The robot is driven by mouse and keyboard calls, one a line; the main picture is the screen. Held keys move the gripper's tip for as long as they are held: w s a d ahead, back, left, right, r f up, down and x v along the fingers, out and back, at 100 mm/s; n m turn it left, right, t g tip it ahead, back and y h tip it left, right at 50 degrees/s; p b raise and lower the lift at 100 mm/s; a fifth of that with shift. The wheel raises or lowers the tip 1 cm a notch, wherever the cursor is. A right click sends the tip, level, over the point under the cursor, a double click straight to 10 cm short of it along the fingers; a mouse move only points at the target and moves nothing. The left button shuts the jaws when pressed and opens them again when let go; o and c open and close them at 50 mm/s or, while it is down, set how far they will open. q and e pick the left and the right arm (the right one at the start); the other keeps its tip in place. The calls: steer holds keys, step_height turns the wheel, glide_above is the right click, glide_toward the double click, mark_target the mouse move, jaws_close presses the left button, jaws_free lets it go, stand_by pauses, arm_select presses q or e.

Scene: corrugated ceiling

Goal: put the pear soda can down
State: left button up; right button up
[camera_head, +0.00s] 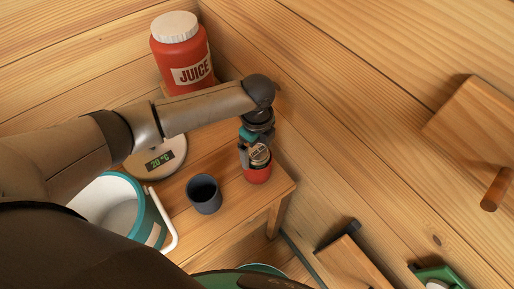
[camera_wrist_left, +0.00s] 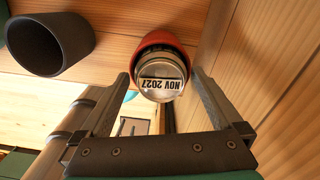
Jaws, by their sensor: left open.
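The soda can (camera_head: 258,174) is at the right corner of a small wooden table (camera_head: 228,158). My left gripper (camera_head: 252,149) is above and around the can's upper part. Its two fingers stand apart on either side of the can, with gaps showing in the left wrist view. The can's underside is hidden. My right gripper is not in view.
A dark cup (camera_head: 204,195) stands left of the can. Behind it are a round "20 °C" display (camera_head: 160,161) and a red juice jar (camera_head: 183,57). A teal-and-white pot (camera_head: 150,218) is at lower left. A plank wall (camera_head: 330,120) rises close on the right.

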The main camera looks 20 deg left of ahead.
arm_select(q)
step_height(320, 180, up, 13)
steer(key=p, duration=0.2)
stand_by(0.3)
